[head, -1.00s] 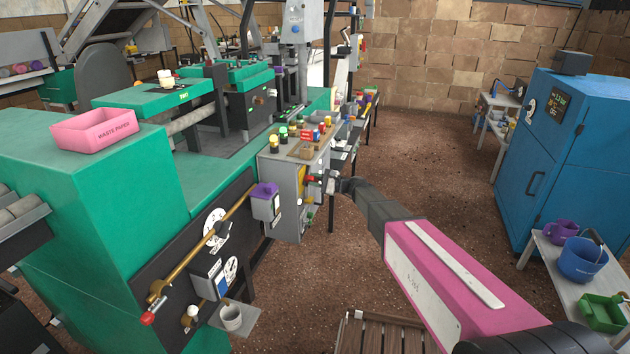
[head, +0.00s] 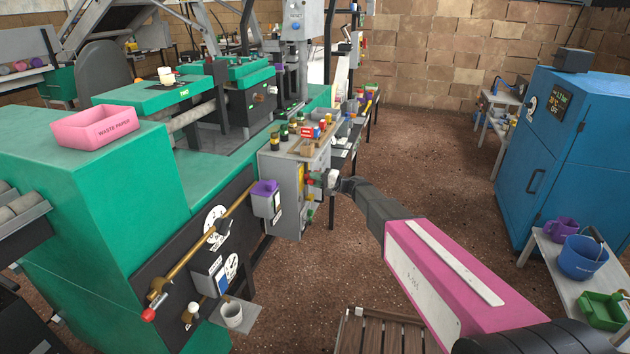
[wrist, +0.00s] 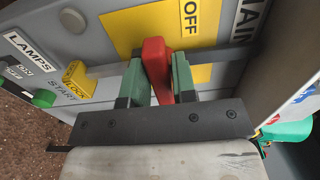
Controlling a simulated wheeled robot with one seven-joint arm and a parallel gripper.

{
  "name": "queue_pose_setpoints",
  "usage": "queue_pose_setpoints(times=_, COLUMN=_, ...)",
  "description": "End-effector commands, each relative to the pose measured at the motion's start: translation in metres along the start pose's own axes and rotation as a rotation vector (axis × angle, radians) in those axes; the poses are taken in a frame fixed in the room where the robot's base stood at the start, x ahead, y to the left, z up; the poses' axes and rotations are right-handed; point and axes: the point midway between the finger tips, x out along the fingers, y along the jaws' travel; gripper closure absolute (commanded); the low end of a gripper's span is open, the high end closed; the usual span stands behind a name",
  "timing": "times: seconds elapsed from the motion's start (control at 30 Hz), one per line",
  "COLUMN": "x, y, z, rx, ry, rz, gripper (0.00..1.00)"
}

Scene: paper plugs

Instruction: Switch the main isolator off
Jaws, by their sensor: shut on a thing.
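The main isolator is a red lever (wrist: 155,62) on a yellow plate (wrist: 125,30) in the wrist view. The word OFF is printed on the plate beside the lever, and part of a MAIN label (wrist: 247,20) shows at the right. My gripper (head: 323,181) is at the front of the grey control cabinet (head: 283,190) in the head view. Its green-padded fingers are shut on the red lever, one on each side. The lever's base is partly hidden by the fingers, and in the head view my gripper hides most of the lever.
A yellow LOCK tab (wrist: 77,78), a green button (wrist: 43,98) and a LAMPS label (wrist: 28,50) sit left of the lever. The floor (head: 430,150) right of my arm is clear up to the blue cabinet (head: 565,150).

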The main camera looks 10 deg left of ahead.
Motion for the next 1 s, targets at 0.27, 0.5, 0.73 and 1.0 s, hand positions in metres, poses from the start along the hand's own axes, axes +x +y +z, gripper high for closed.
queue_pose_setpoints(times=0.27, x=-0.0007, y=0.0010, z=0.0007, rx=-0.026, ry=0.000, rz=0.002, gripper=1.00)
queue_pose_setpoints(times=0.5, x=-0.0007, y=0.0011, z=0.0008, rx=-0.026, ry=-0.001, rz=0.003, gripper=1.00)
queue_pose_setpoints(times=0.73, x=-0.0005, y=0.0009, z=0.0005, rx=-0.025, ry=0.000, rz=0.002, gripper=0.55)
queue_pose_setpoints(times=1.0, x=-0.0076, y=0.0005, z=0.0004, rx=-0.023, ry=0.001, rz=0.001, gripper=0.55)
